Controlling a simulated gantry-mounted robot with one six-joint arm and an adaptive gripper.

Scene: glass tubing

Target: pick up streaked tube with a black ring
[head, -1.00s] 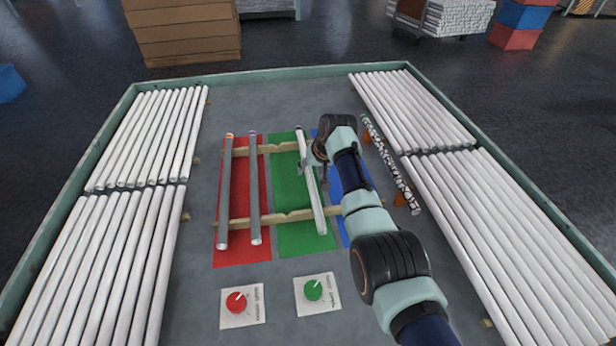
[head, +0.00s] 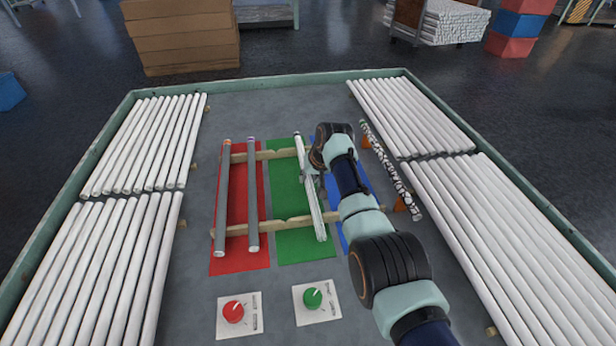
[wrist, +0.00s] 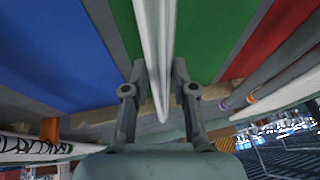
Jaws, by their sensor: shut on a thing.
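A pale tube with grey lengthwise streaks (head: 317,219) lies over the green mat, running from far to near. A small dark mark shows at its far end, too small to tell as a ring. The tube also shows in the wrist view (wrist: 154,30), running between the fingers. My gripper (wrist: 160,78) is shut on this tube, one finger on each side. In the head view my gripper (head: 312,182) is around the tube's middle, and my wrist hides part of the blue mat. I cannot tell whether the tube is lifted off the wooden rails.
Two grey tubes, one orange-ended (head: 222,200) and one purple-ended (head: 252,200), lie over the red mat (head: 238,262). A black-and-white patterned tube (head: 388,165) lies at the right. White tube stacks flank both sides.

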